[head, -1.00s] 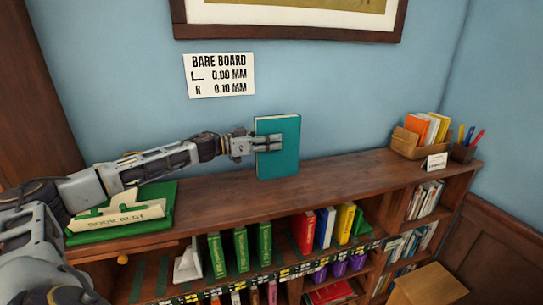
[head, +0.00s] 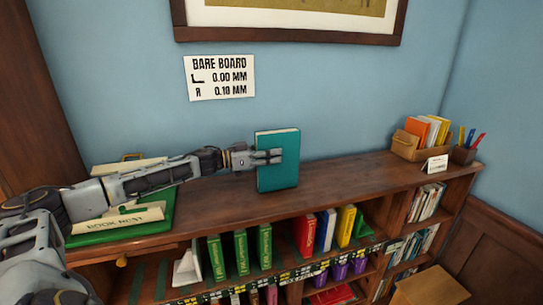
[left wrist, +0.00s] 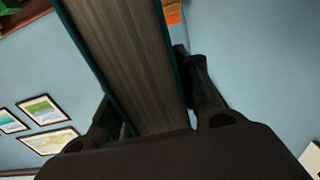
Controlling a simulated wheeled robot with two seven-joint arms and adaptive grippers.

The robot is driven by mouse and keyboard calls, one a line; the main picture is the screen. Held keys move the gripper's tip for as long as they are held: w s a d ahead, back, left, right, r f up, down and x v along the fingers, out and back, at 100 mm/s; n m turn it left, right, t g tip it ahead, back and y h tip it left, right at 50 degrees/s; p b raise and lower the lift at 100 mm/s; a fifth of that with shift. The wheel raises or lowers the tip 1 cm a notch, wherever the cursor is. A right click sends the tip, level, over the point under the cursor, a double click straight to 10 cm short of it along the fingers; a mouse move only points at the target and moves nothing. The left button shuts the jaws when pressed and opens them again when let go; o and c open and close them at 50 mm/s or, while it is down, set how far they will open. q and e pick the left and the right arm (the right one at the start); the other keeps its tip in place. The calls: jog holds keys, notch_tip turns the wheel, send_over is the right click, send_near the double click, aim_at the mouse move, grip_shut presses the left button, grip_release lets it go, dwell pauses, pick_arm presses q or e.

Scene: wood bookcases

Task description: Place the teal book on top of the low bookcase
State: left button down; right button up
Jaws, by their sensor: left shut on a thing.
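The teal book (head: 279,175) is upright in the head view, over the middle of the low bookcase (head: 345,190). Its lower edge is at the wooden top; I cannot tell for sure whether it touches. My left gripper (head: 268,157) is shut on the book, with fingers across its upper half. In the left wrist view the book (left wrist: 130,60) fills the middle, page edges facing the camera, between the two fingers (left wrist: 155,115). My right gripper is not in view.
An orange-filled box (head: 420,145), a pen cup (head: 464,154) and a white card (head: 435,164) stand at right. The top between book and box is clear. Several books (head: 240,250) fill the shelf below.

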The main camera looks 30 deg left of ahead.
pick_arm(q)
jog(key=shift+f, duration=0.15)
dwell(0.3)
jog(key=c, duration=1)
grip_release()
jog(key=shift+f, duration=0.15)
jog(key=b+v, duration=0.5)
jog(key=v, duration=0.7)
dwell(0.4)
dwell(0.4)
